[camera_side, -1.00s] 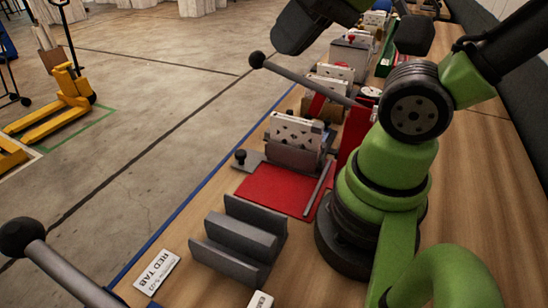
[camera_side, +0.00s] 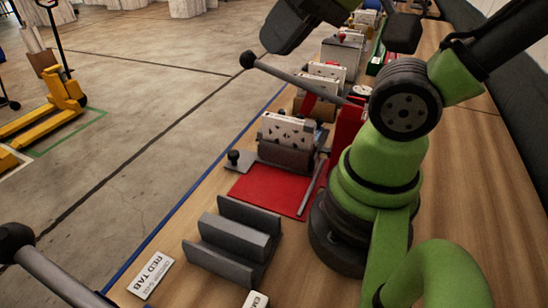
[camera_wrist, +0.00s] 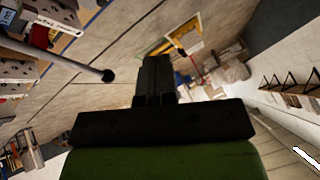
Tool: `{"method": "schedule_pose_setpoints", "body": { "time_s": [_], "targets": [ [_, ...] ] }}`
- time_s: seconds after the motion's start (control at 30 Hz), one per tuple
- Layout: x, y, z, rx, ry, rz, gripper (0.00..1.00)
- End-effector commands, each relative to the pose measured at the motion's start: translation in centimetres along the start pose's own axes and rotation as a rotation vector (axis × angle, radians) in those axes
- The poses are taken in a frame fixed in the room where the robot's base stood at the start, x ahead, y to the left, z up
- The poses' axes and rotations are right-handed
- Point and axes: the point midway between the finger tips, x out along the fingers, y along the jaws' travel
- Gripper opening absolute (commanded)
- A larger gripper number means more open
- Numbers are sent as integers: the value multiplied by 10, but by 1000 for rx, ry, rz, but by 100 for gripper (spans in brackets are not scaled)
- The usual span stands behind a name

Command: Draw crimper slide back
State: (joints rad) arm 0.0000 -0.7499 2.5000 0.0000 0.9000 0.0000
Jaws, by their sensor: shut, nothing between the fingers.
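The crimper appears to be the metal unit (camera_side: 287,137) with a perforated white top and grey rounded body, behind a red mat in the side view. A flat grey plate with an upright black knob (camera_side: 234,157) juts from its left side and looks like the slide. A long grey lever (camera_side: 300,80) with a black ball end rises from a red stand beside it; a similar lever (camera_wrist: 80,65) shows in the wrist view. My gripper (camera_wrist: 156,62) is shut and empty, pointing across open floor. In the side view its dark body is high, well away from the knob, and its fingertips cannot be made out.
A red mat (camera_side: 265,190) and a grey slotted holder (camera_side: 232,240) lie in front of the crimper. A RED TAB card (camera_side: 151,276) sits near the blue bench edge. Another ball-ended lever (camera_side: 55,275) crosses the lower left. More boxed units line the bench behind.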

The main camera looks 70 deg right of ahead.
Motion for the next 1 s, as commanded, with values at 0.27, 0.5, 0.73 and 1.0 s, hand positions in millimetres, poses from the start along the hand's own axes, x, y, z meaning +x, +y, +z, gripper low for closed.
{"method": "schedule_pose_setpoints", "body": {
  "time_s": [0.27,0.5,0.73,1.0],
  "targets": [
    [5,1,-7,33,-19,22,41],
    [51,14,-46,250,-122,167,55],
    [122,48,-74,494,-218,334,55],
    [208,102,-67,735,-304,512,55]
  ]
}}
